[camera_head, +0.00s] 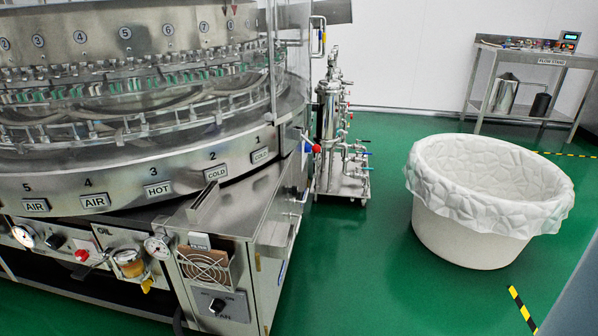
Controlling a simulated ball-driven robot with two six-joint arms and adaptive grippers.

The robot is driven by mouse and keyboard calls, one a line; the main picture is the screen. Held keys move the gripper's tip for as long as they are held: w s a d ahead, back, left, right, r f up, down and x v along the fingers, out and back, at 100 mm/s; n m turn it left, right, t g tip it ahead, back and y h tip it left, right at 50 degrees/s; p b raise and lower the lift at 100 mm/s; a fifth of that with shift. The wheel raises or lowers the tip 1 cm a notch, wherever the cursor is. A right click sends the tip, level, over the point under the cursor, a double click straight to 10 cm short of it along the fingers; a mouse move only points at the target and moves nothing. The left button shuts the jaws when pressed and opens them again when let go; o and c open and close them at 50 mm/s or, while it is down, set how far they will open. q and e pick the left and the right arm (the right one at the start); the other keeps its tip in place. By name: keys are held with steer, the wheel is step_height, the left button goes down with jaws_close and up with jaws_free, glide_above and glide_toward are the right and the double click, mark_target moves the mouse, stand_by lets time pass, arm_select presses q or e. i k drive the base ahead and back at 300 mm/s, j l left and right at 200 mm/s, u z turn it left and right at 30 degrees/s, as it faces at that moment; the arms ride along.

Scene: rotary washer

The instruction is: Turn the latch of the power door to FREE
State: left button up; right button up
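The rotary washer (125,203) fills the left of the head view, with a steel cabinet (262,225) at its near right corner. No part marked as the power door or its latch can be made out, and no FREE label is readable. The cabinet front has a fan grille (205,268) and a black knob (217,305) on a small panel that seems to read FAN. The cabinet's right side is seen at a steep angle, with small fittings too small to tell. Neither of my grippers is in view.
A steel filter unit with valves (330,130) stands behind the cabinet. A large white lined tub (465,245) stands on the green floor at right, and a steel table (530,55) at the back right. Floor between cabinet and tub is clear.

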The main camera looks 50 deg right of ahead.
mark_target(293, 191)
steer(key=z, duration=1.4)
steer(key=i+l+u, duration=0.5)
steer(key=i, duration=0.2)
steer(key=i+l+u, duration=0.5)
steer(key=i+l, duration=0.15)
steer(key=l, duration=0.15)
